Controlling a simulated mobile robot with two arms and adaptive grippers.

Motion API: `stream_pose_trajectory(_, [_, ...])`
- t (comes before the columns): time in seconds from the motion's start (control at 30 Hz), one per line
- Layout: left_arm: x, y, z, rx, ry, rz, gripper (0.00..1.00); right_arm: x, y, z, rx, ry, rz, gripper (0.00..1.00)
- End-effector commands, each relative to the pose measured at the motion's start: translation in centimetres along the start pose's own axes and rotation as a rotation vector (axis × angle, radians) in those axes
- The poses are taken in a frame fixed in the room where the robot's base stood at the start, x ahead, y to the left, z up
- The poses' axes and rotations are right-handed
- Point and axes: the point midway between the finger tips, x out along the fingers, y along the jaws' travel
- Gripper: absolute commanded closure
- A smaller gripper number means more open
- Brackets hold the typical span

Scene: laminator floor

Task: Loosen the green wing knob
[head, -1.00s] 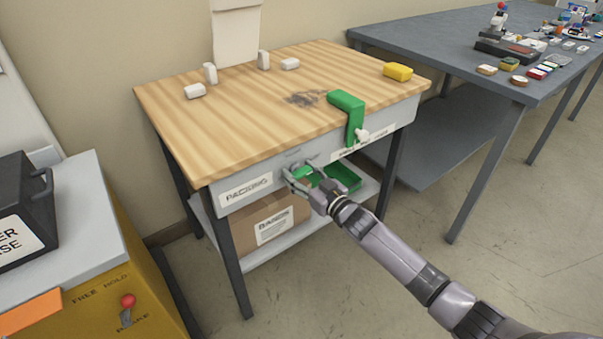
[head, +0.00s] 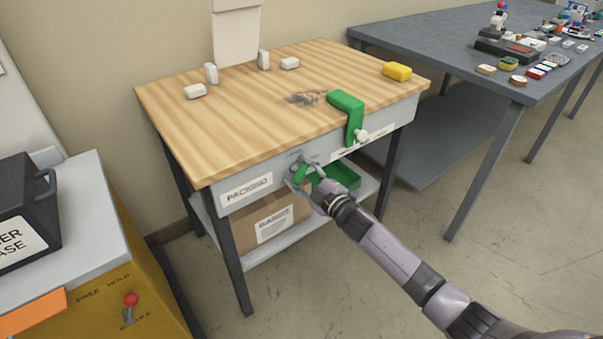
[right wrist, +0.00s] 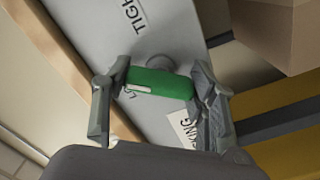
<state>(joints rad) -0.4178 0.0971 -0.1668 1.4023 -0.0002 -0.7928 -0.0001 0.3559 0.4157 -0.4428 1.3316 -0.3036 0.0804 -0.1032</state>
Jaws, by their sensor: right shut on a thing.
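The green wing knob (head: 300,174) is on the front apron of the wood-topped table, right of a "PACKING" label. In the right wrist view the knob (right wrist: 160,84) is a green bar with a small white label, in front of a round grey boss (right wrist: 153,62). My right gripper (head: 302,173) is shut on the knob, with one finger at each end of the bar in the right wrist view (right wrist: 160,82). Part of the lettering on the apron shows there. My left gripper is not in view.
A green clamp (head: 354,118) with a white knob grips the table edge to the right. Below are a green tray (head: 343,177) and a cardboard box (head: 268,218) on the lower shelf (head: 262,252).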

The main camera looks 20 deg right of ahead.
Motion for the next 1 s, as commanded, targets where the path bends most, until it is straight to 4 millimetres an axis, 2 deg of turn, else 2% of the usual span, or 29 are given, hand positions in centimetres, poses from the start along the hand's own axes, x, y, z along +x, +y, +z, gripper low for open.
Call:
stream_pose_trajectory(0.5, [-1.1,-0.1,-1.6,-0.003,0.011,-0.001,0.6,0.0,-0.1,0.0,-0.456,0.0,-0.001,0.75])
stream_pose_trajectory(0.8, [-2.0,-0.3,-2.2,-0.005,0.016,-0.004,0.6,0.0,-0.1,0.0,-0.612,0.0,-0.001,0.75])
stream_pose_trajectory(1.0, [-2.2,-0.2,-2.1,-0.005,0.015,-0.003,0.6,0.0,-0.1,0.0,-0.656,0.0,-0.001,0.75])
